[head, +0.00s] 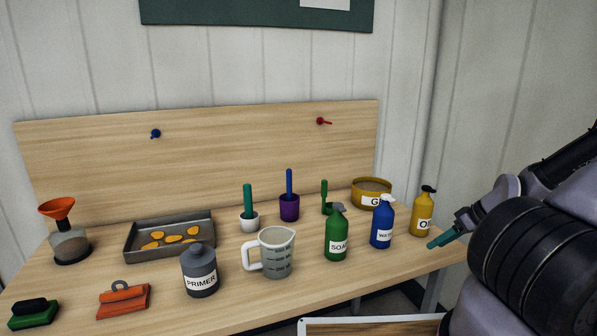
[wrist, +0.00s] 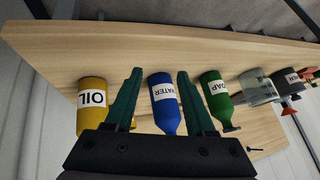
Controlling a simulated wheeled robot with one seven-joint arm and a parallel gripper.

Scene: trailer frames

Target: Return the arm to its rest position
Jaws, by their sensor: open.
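My gripper (wrist: 158,103) has two green fingers spread apart with nothing between them in its grasp. In the wrist view the blue WATER bottle (wrist: 164,98) shows in the gap between the fingers, beyond them. The yellow OIL bottle (wrist: 92,98) is left of the fingers and the green SOAP bottle (wrist: 214,88) is right of them. In the head view my gripper (head: 440,241) is at the right end of the table, in front of and just right of the yellow OIL bottle (head: 423,214). My arm reaches in from the right edge.
The wooden table (head: 235,300) holds a PRIMER bottle (head: 200,272), measuring cup (head: 274,255), SOAP bottle (head: 336,236), WATER bottle (head: 382,224), metal tray (head: 128,246), orange funnel (head: 57,208) and yellow tub (head: 371,188). A backboard (head: 230,150) stands behind. A framed panel (head: 372,326) is at the bottom.

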